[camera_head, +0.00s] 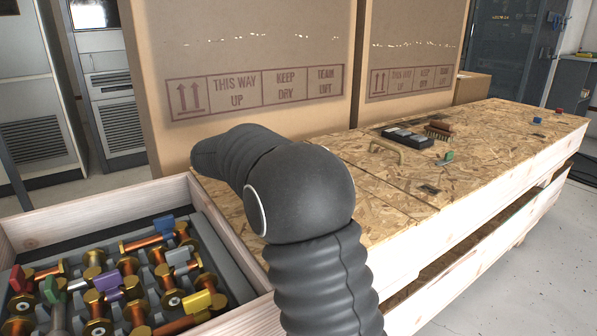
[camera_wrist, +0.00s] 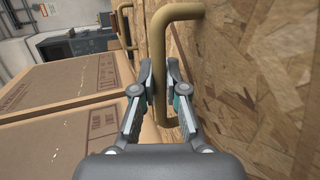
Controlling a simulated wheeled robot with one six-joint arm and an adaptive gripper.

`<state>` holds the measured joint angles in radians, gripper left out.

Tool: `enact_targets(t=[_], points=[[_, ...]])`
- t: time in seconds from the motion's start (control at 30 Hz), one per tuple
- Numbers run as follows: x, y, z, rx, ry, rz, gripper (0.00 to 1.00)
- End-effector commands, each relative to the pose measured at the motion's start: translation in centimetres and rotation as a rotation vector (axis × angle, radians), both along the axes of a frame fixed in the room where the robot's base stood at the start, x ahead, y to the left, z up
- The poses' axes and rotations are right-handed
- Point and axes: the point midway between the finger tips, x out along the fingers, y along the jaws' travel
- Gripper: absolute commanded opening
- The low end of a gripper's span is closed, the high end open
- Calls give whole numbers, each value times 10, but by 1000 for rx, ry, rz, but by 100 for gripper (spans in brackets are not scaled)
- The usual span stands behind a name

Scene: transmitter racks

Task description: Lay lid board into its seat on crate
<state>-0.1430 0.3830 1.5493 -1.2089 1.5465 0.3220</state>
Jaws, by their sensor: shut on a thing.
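A speckled wood-strand board surface (camera_head: 400,185) lies along the bench at the right in the head view, with a seam across its left part. The lid board's strand face (camera_wrist: 270,90) fills the right of the wrist view. A tan bar handle (camera_wrist: 157,45) stands out from it. My gripper (camera_wrist: 160,85) is shut on this handle, one finger on each side. My arm hides my gripper and the held handle in the head view. The open crate (camera_head: 110,204), pale wood with a grey insert, is at lower left. I cannot tell whether the lid board touches anything below.
Coppery spools with coloured tabs (camera_head: 135,285) fill the crate. Tall cardboard boxes (camera_head: 250,50) stand close behind the board. Another tan handle (camera_head: 385,150), a black block (camera_head: 407,137), a brush (camera_head: 438,130) and small coloured pieces lie on the surface. Floor is clear at right.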

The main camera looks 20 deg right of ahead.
Motion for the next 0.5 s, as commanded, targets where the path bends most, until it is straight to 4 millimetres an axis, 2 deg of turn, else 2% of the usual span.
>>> enact_targets(t=[0.1, 0.13, 0.2, 0.5], points=[[0, 0, 1, -2, -2, 0, 0], [0, 0, 0, 0, 0, 0, 19], [0, 0, 0, 0, 0, 0, 37], [0, 0, 1, 0, 0, 0, 37]])
